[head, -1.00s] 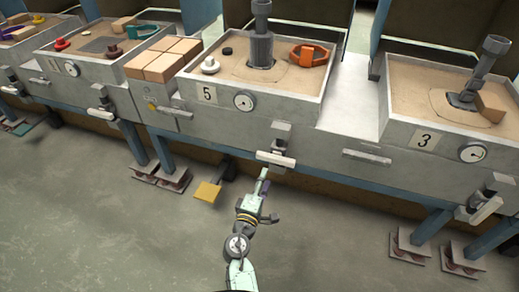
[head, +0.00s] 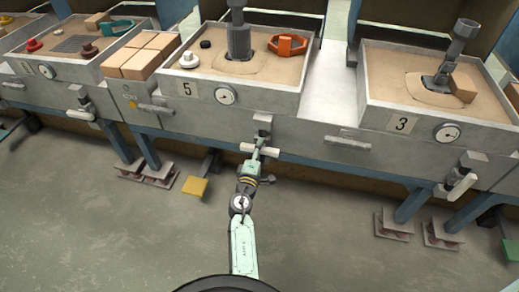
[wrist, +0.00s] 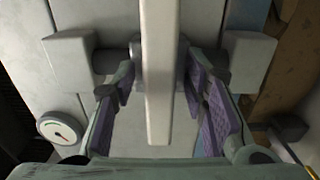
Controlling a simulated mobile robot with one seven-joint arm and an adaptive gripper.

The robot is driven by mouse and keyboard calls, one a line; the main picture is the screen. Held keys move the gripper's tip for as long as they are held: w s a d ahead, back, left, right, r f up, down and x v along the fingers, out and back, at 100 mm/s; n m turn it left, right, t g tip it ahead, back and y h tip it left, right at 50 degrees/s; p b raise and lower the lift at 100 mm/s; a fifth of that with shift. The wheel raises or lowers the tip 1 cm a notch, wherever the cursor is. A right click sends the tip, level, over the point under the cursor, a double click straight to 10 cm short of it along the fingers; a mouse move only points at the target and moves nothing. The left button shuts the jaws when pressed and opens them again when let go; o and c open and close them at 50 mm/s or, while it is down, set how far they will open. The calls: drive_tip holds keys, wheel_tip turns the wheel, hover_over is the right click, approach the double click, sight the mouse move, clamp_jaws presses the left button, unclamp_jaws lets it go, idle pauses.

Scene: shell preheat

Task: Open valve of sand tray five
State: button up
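Sand tray five (head: 180,107) carries a "5" plate (head: 187,89) and a round gauge (head: 225,96) on its grey front. Its valve handle (head: 272,152) is a pale, roughly level bar low on that front, below and right of the gauge. My gripper (head: 257,155) is at this handle and hides its middle. In the wrist view, the handle (wrist: 158,90) runs up and down between my two purple-padded fingers (wrist: 160,75). The fingers are apart, one on each side, with visible gaps beside the bar. Contact at the fingertips is hard to tell.
Tray three (head: 403,123) stands to the right with its own valve handle (head: 462,187). A yellow pedal (head: 194,188) sits low at left. The floor (head: 320,240) in front is clear.

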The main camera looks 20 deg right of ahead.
drive_tip(key=shift+c, duration=0.4)
clamp_jaws()
